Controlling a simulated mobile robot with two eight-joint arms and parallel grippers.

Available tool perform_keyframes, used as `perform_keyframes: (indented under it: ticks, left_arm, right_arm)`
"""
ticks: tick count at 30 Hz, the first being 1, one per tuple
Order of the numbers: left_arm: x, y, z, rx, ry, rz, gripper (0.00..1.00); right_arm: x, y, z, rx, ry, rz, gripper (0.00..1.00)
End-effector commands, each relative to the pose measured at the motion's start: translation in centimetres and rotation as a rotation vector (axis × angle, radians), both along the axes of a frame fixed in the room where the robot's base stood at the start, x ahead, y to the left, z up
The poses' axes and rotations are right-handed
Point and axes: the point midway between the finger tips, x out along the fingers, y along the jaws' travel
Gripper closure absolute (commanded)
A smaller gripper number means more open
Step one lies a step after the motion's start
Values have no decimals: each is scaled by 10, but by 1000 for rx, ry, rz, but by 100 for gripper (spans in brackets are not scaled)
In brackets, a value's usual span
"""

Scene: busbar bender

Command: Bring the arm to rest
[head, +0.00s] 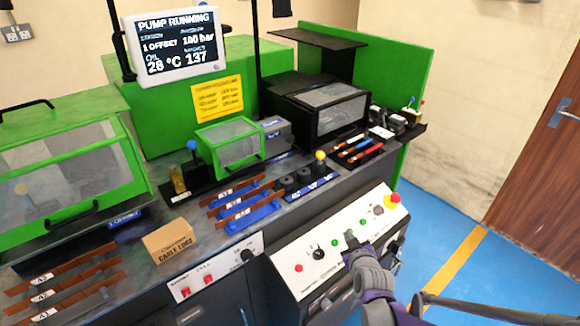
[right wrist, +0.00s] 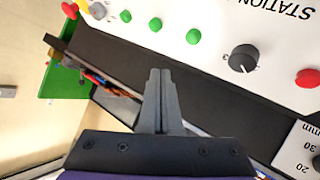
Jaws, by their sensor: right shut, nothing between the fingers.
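My right gripper (head: 352,254) is over the sloped white control panel (head: 300,268) in the head view, close to its green buttons. In the right wrist view its two fingers (right wrist: 160,75) are together, with nothing between them. They point at the dark edge beside the panel. The panel carries green buttons (right wrist: 155,24), a black knob (right wrist: 243,58) and a red button (right wrist: 309,77). I cannot tell from the head view whether the fingertips touch the panel. My left gripper is not in view.
A red emergency button (head: 393,198) stands at the panel's upper right. Behind are a green-framed clear guard (head: 231,146), blue racks with bars (head: 245,214) and a cardboard box (head: 170,241). A screen (head: 176,45) reads "PUMP RUNNING". Blue floor (head: 440,215) is open at right.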

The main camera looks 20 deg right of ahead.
Motion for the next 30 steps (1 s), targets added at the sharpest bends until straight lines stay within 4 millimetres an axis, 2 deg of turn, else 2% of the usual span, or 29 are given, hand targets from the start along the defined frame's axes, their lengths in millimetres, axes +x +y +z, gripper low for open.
perform_keyframes:
  ticks: [5, 8, 12, 18, 24, 29, 30]
  left_arm:
    - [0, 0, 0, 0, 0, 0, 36]
    - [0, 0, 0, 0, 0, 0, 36]
    - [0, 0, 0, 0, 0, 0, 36]
    - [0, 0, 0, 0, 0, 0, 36]
    - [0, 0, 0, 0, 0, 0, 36]
    - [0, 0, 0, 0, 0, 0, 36]
    - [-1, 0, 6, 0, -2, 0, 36]
  right_arm:
    - [-10, 14, 4, 30, 33, 11, 100]
    - [-31, 38, 8, 87, 98, 28, 100]
    - [-83, 81, 12, 188, 241, 41, 100]
    - [-169, 124, 7, 297, 448, 19, 100]
    - [-238, 143, -3, 351, 597, -28, 100]
    - [-285, 151, -11, 374, 693, -71, 100]
    - [-293, 151, -7, 377, 706, -80, 100]
